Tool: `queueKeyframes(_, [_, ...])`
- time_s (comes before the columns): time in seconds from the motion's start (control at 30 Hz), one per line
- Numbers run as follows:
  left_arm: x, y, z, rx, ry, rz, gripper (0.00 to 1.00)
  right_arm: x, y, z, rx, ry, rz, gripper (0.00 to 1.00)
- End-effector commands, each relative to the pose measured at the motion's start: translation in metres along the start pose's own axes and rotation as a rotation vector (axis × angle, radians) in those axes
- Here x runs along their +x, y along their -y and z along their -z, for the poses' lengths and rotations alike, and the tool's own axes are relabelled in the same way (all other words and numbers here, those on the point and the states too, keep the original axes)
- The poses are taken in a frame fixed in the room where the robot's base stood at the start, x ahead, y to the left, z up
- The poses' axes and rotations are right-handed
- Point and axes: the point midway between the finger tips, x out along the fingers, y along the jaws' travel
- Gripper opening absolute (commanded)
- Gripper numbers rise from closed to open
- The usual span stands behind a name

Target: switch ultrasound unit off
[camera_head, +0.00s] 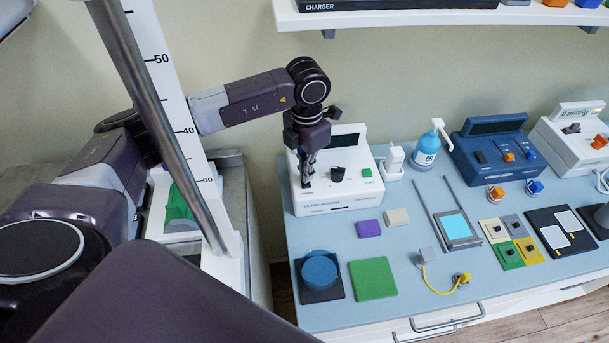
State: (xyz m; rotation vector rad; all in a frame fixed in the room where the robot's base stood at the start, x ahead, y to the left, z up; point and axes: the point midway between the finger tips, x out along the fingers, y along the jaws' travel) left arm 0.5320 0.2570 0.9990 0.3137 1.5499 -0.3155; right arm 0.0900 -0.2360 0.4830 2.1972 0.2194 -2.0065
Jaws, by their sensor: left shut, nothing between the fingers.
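The ultrasound unit (337,196) is a white box with a sloped top at the left back of the light blue counter. It has a dark display at its back, a black knob (337,174) and a green button (367,172). My left gripper (306,184) points down, shut and empty, over the left part of its top panel. The fingertips are at or just above the panel, and I cannot tell whether they touch. They hide whatever control lies under them. My right gripper is not in view.
The counter (400,240) holds a blue pot (320,271), a green pad (373,278), purple and beige blocks, and a pump bottle (426,146). A blue unit (492,150) stands further right. A shelf (430,17) overhangs the back. A white scaled column (170,100) stands at left.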

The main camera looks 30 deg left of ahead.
Motion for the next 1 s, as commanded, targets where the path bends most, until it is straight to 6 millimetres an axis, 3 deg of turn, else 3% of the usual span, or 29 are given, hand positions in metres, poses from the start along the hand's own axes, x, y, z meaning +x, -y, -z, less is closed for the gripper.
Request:
queueKeyframes(0.53, [-0.047,0.000,0.000,0.000,0.002,-0.001,0.00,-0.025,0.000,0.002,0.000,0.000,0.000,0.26])
queueKeyframes(1.0, [-0.050,0.000,0.000,0.000,0.001,-0.001,0.00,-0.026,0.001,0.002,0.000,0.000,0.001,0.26])
